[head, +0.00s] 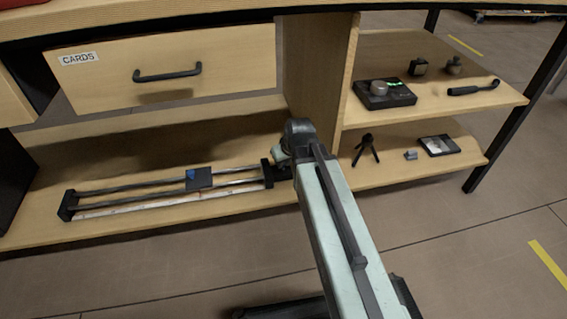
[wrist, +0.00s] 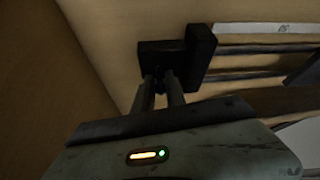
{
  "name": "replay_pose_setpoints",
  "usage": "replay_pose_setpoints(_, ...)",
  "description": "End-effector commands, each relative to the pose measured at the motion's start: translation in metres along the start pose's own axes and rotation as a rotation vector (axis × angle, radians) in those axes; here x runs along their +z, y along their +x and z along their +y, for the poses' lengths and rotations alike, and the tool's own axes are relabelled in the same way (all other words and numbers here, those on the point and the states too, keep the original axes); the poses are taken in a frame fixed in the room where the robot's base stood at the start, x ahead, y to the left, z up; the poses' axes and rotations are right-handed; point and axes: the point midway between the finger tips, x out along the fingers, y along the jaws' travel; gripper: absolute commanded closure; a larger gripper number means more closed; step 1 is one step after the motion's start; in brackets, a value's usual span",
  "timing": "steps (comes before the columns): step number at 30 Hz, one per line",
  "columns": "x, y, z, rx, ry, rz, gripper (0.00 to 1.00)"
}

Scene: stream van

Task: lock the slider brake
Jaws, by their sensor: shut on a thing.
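The camera slider (head: 125,192) lies along the lower shelf, with dark rails, a black end block at each side and a dark carriage (head: 199,178) with a blue mark right of its middle. My gripper (head: 284,168) is at the slider's right end. In the wrist view, the end block (wrist: 201,52) has a dark plate beside it. The two fingers of my gripper (wrist: 163,88) are shut on the slider brake (wrist: 161,76), a small dark part at that plate. Its setting cannot be told, as the fingers and shadow hide most of it.
A shelf divider (head: 318,75) stands close to my gripper. A drawer (head: 170,75) labelled CARDS is above the slider. A small tripod (head: 366,150) and a tray (head: 440,145) stand on the lower shelf to the right. A black device (head: 384,96) is on the upper shelf.

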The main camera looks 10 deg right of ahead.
Motion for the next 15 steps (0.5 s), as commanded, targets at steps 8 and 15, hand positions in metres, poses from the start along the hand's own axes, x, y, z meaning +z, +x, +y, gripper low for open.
replay_pose_setpoints(8, 0.0022, -0.0007, -0.0004, 0.007, -0.004, 0.039, 1.0)
replay_pose_setpoints(15, 0.0022, -0.0007, -0.0002, 0.007, -0.003, 0.038, 0.65)
